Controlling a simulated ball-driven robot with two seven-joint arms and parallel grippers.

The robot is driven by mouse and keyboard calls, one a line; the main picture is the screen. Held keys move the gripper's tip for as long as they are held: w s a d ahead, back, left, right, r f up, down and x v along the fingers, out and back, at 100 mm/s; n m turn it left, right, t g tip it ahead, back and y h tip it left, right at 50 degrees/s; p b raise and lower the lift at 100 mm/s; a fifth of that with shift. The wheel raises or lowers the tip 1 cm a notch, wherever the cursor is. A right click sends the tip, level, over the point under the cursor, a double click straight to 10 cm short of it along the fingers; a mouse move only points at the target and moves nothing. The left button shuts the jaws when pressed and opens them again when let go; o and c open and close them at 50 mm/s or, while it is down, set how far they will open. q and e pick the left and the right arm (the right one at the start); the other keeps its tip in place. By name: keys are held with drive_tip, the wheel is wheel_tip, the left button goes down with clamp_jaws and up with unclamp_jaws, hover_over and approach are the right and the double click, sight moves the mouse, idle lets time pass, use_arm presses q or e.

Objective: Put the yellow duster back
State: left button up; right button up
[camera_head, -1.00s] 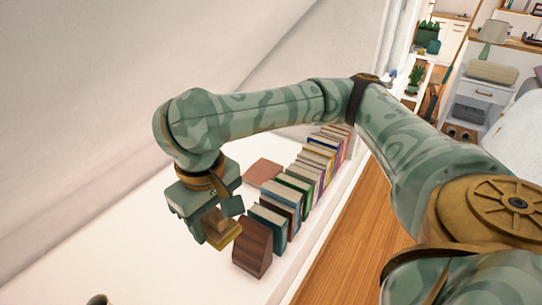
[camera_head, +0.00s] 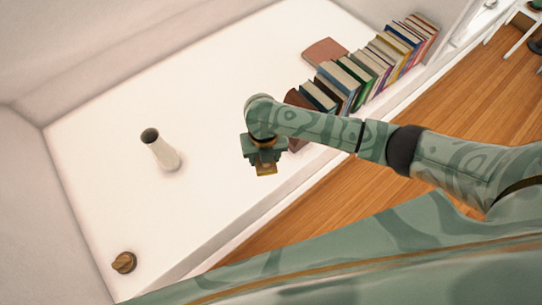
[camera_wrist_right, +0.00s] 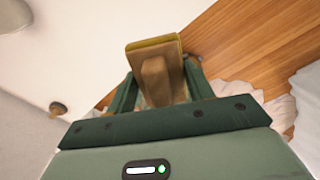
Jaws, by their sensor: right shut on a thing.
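The yellow duster (camera_head: 265,169) is a small brown block with a yellow pad, seen below my right gripper (camera_head: 264,159) in the head view. The gripper is shut on it and holds it near the front edge of the white ledge (camera_head: 215,110). In the right wrist view the duster (camera_wrist_right: 154,64) stands between the two dark green fingers of the gripper (camera_wrist_right: 158,90), brown handle towards the camera and yellow edge at the far side. I cannot tell how high it is above the ledge. My left gripper is not in view.
A white vase (camera_head: 164,154) stands on the ledge, and a small brown knob-like object (camera_head: 124,262) lies near its left front corner. A row of books (camera_head: 375,63) with a flat reddish book (camera_head: 324,50) is at the right. The ledge between vase and books is clear.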

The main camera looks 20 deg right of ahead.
drive_tip(key=s+f+n, duration=0.3)
drive_tip(key=f+n, duration=0.2)
drive_tip(key=f, duration=0.1)
drive_tip(key=shift+n, duration=0.3)
drive_tip(key=w+d+f+b, duration=0.1)
drive_tip(key=w+f+b, duration=0.1)
drive_tip(key=w+b, duration=0.1)
drive_tip(key=w+d+f+b, duration=0.2)
drive_tip(key=w+f+b, duration=0.1)
drive_tip(key=w, duration=0.1)
drive_tip(key=w+d+f+b, duration=0.1)
drive_tip(key=w+f+b, duration=0.2)
drive_tip(key=w+b, duration=0.1)
drive_tip(key=shift+d+f, duration=0.2)
drive_tip(key=shift+f, duration=0.05)
drive_tip(key=shift+w+f, duration=0.1)
drive_tip(key=shift+w, duration=0.15)
drive_tip(key=f+b, duration=0.2)
drive_tip(key=f, duration=0.1)
drive_tip(key=shift+w+d+f+b, duration=0.25)
drive_tip(key=shift+w+b, duration=0.05)
drive_tip(key=shift+b, duration=0.1)
drive_tip(key=shift+f, duration=0.2)
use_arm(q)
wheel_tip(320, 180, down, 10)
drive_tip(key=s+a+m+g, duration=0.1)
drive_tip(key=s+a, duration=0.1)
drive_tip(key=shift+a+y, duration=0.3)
use_arm(e)
drive_tip(key=shift+r, duration=0.2)
